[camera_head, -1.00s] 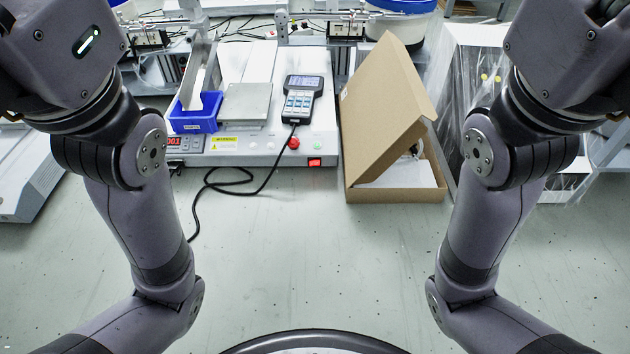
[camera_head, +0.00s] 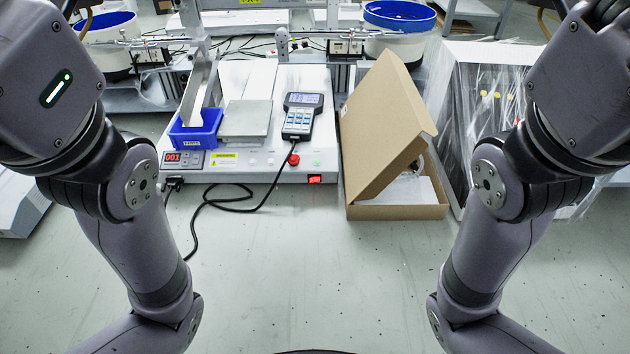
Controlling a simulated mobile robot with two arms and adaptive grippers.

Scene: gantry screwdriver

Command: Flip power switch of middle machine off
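The middle machine (camera_head: 255,165) is a white gantry screwdriver on the table ahead. Its red power switch (camera_head: 315,179) is on the front face near the right corner. The display (camera_head: 178,158) at its front left is lit and reads 001. No gripper is seen near the switch.
An open cardboard box (camera_head: 390,140) stands right beside the machine. A handheld controller (camera_head: 301,115) and blue bin (camera_head: 197,130) lie on the machine. A black cable (camera_head: 205,203) loops in front. Plastic-wrapped equipment (camera_head: 490,100) stands at the right.

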